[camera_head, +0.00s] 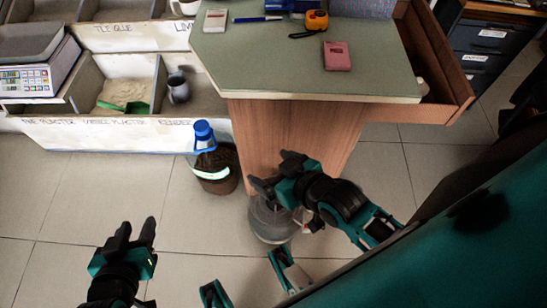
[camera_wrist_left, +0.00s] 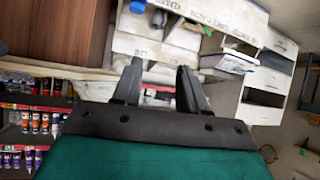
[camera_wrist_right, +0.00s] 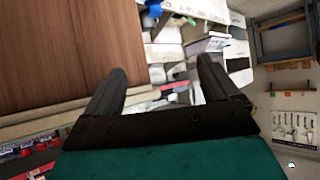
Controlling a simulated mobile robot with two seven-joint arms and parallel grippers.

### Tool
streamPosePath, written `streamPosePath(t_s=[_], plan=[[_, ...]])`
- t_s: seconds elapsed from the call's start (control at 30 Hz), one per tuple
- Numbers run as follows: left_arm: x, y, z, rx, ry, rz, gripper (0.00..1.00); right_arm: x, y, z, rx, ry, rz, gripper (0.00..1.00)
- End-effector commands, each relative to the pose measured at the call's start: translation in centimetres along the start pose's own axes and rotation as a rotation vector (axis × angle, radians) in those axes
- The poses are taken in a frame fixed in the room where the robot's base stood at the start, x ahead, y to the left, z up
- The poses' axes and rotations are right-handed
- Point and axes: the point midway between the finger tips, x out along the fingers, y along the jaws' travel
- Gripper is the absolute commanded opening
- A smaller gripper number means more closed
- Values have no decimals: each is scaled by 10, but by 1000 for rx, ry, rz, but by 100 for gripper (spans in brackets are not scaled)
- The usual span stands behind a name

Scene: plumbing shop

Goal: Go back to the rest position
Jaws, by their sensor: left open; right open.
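My left gripper (camera_head: 138,238) hangs above the tiled floor at the lower left of the head view. Its fingers are apart and empty, and they show in the left wrist view (camera_wrist_left: 161,85). My right gripper (camera_head: 272,172) is in front of the counter's wooden side in the head view. It is open with nothing between its fingers, as the right wrist view (camera_wrist_right: 162,90) shows. Neither gripper holds anything.
A counter (camera_head: 290,60) bears a red box (camera_head: 337,56), a tape measure (camera_head: 316,20) and a pen (camera_head: 258,19). A grey container (camera_head: 270,222) is below my right gripper. The left floor is clear.

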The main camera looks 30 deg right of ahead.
Motion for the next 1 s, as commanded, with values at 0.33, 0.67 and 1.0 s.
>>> streamPosePath(t_s=[0.33, 0.67, 1.0], plan=[[-7, 1, -10, -4, 1, -1, 43, -6, 2, -7, -2, -1, 5, 88], [-41, -17, -27, 5, -17, -56, 43, -41, 18, -30, -16, -13, 55, 88], [-44, -22, -25, 11, -16, -66, 43, -44, 23, -27, -21, -13, 67, 88]])
